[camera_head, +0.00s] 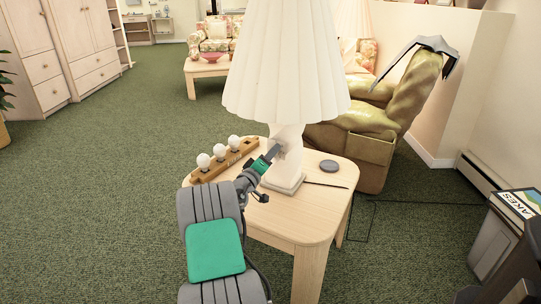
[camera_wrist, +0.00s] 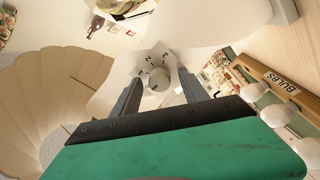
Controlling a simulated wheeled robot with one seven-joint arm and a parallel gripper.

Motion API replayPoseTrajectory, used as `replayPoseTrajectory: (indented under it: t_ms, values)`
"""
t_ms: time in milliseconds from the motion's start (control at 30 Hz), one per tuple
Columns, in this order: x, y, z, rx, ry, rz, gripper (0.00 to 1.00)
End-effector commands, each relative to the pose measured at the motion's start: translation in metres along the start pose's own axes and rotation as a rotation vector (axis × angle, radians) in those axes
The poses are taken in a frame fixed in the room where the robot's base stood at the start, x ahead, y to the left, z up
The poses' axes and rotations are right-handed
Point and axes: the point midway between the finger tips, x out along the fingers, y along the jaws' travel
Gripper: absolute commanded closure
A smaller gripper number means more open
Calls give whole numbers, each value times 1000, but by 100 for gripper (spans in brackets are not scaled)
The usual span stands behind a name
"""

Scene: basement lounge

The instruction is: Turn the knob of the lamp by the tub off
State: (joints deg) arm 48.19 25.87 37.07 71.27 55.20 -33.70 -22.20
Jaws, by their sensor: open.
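A lamp with a pleated white shade (camera_head: 285,60) and a pale base (camera_head: 286,170) stands on a light wood side table (camera_head: 315,222). In the wrist view, a round whitish knob (camera_wrist: 157,80) sits on a white dial plate (camera_wrist: 150,63) with numbers on it. My gripper (camera_head: 275,152) is at the lamp's body, under the shade. In the wrist view, its two fingers (camera_wrist: 160,77) are open, one on each side of the knob. I cannot tell whether they touch it. The knob is not clear in the head view. I see no tub.
A wooden bulb rack (camera_head: 222,163) marked BULBS holds several white bulbs left of the lamp. A dark round item (camera_head: 329,166) and a thin dark stick (camera_head: 326,184) lie to its right. A brown armchair (camera_head: 365,140) stands behind the table. Green carpet is open at left.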

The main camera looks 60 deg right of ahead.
Motion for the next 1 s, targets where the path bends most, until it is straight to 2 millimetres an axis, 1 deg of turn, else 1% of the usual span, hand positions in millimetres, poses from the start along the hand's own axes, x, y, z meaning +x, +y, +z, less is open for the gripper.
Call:
replayPoseTrajectory:
  t_ms: [67, 300, 400, 500, 833, 867, 933, 967, 1000]
  values:
    - [-9, -1, -2, -1, 1, -3, 48]
    - [-58, 0, -3, -1, 3, -3, 48]
    - [-71, 0, -2, -2, 2, -1, 48]
    - [-76, 0, -1, 0, 1, 0, 48]
    - [-76, 0, -2, 1, 0, -1, 48]
    - [-77, 2, -4, 7, -1, -5, 48]
    - [-83, 12, -22, 42, -11, -40, 48]
    - [-89, 17, -35, 69, -19, -71, 48]
    - [-100, 26, -57, 115, -37, -129, 48]
